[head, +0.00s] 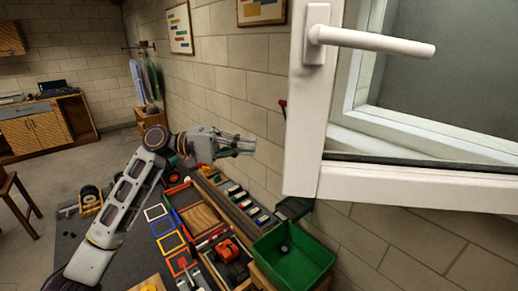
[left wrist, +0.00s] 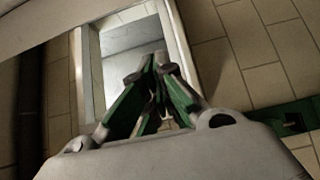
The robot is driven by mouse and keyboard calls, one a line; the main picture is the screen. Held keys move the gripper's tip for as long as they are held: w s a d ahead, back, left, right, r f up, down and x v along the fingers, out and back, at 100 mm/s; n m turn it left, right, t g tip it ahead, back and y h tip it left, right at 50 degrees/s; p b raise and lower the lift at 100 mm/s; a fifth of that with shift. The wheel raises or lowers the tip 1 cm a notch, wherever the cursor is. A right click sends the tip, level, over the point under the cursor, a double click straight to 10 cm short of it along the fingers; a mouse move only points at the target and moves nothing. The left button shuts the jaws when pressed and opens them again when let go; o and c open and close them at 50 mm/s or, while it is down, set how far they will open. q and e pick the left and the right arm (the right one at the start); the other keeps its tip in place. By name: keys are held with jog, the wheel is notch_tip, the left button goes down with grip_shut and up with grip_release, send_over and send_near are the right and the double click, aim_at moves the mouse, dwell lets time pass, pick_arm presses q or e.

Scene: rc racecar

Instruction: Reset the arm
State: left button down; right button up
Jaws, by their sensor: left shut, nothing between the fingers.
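My left arm (head: 125,195) comes in from the lower left and bends at the elbow. My left gripper (head: 250,146) is raised in the air, left of the white window frame (head: 303,150), and points right. It is shut and holds nothing. In the left wrist view the fingertips (left wrist: 150,68) meet in front of a pale window-like frame (left wrist: 178,50). My right gripper is not in view.
An open window with a white handle (head: 375,41) fills the upper right. Below stand a green bin (head: 318,262), a red toy car (head: 230,250) in a tray, and coloured frames (head: 168,241). A cabinet (head: 38,135) stands far left. Open floor (head: 45,175) lies left.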

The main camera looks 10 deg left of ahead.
pick_arm(q)
jog(key=shift+s+a, duration=0.1)
jog(key=shift+a, duration=0.3)
jog(key=shift+m, duration=0.3)
